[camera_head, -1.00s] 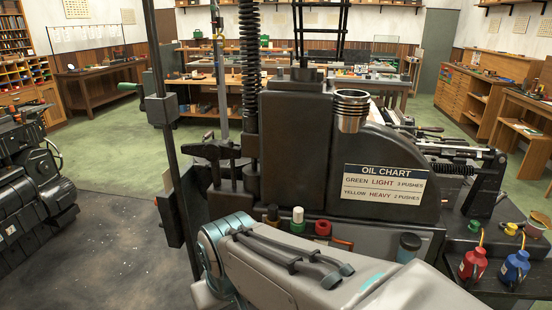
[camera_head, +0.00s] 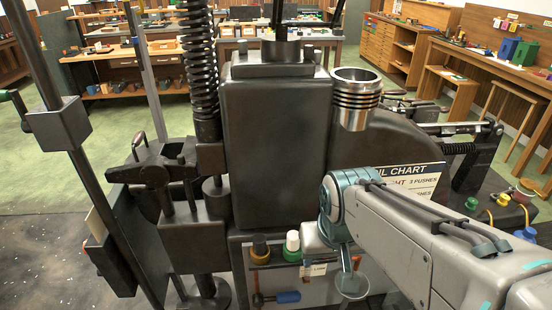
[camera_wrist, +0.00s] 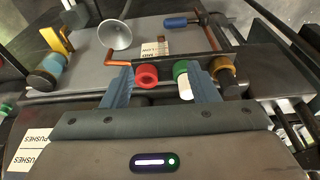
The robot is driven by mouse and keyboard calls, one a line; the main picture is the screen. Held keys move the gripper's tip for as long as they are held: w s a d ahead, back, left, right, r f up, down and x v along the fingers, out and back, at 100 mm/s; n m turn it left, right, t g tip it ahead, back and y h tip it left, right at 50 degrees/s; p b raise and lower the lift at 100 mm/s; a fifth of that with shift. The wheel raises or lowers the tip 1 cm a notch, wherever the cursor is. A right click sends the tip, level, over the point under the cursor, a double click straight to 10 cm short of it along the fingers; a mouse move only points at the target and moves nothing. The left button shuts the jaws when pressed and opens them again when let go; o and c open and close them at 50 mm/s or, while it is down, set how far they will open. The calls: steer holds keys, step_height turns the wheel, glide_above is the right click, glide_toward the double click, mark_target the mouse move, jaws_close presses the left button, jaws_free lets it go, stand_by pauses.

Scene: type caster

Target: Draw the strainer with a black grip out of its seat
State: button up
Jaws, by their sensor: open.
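In the wrist view my gripper (camera_wrist: 160,74) is open. Its two blue-grey fingers are spread around a red ring-shaped piece (camera_wrist: 147,76) and a white-topped green piece (camera_wrist: 183,82), with no visible grip on either. Two capped pieces have dark tops: an amber-banded one (camera_wrist: 225,72) just right of the right finger, and a blue-banded one (camera_wrist: 44,78) at far left. I cannot tell which is the strainer with a black grip. The head view shows the amber-banded piece (camera_head: 260,250) and the white-topped one (camera_head: 293,243); my arm hides the gripper's fingertips.
A funnel (camera_wrist: 115,35) and a blue-handled tool (camera_wrist: 180,21) lie beyond the row in the wrist view. A vertical post (camera_head: 60,120) stands at left.

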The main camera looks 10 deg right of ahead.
steer(key=w+a+r+m+g+p, duration=0.1)
steer(key=w+a+r+m+p, duration=0.2)
steer(key=w+a+r+p, duration=0.25)
steer(key=r+m+g+p, duration=0.1)
steer(key=m+g+p, duration=0.1)
steer(key=m+p, duration=0.2)
glide_above(259, 238)
step_height(259, 238, down, 14)
steer(key=shift+r, duration=0.2)
jaws_close()
